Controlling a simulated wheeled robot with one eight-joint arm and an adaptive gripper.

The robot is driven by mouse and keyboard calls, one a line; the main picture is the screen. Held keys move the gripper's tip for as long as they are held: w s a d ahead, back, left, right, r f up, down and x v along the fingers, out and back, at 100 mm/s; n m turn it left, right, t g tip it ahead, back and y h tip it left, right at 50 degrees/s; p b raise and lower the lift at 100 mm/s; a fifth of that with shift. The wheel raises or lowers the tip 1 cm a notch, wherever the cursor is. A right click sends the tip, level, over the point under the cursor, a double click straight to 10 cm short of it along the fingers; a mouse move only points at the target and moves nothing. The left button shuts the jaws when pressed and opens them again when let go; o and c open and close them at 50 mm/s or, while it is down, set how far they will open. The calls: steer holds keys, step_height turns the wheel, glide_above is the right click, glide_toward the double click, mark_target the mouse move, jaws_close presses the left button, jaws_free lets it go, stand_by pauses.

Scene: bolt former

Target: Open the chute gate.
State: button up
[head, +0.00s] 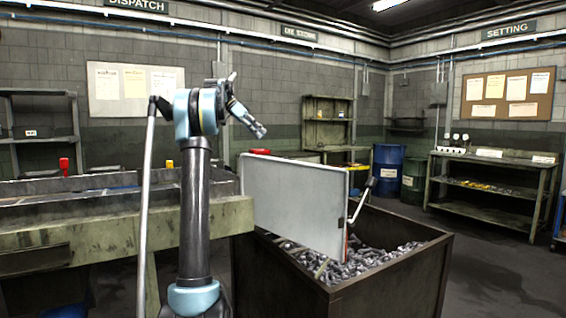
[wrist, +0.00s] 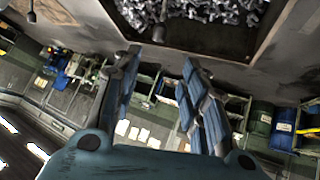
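A flat light-grey panel (head: 295,205), which looks like the chute gate, stands upright at the end of the green chute bench (head: 100,235), beside and partly over the bin. A lever with a dark knob (head: 371,182) sticks up at the panel's right edge. My gripper (head: 258,130) is up in the air above the panel's left part, apart from it and the lever. In the wrist view my gripper (wrist: 160,60) has its two fingers apart with nothing between them. The panel's far side is hidden.
A brown bin (head: 390,280) full of grey metal parts stands front right, and shows upside down in the wrist view (wrist: 250,62). Blue (head: 387,168) and green (head: 413,180) drums and a workbench (head: 490,190) stand behind. Floor at right is clear.

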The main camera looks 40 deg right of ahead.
mark_target(287, 159)
steer(key=x, duration=1.7)
steer(key=shift+s+d+f, duration=0.15)
steer(key=shift+s+d, duration=0.05)
jaws_close()
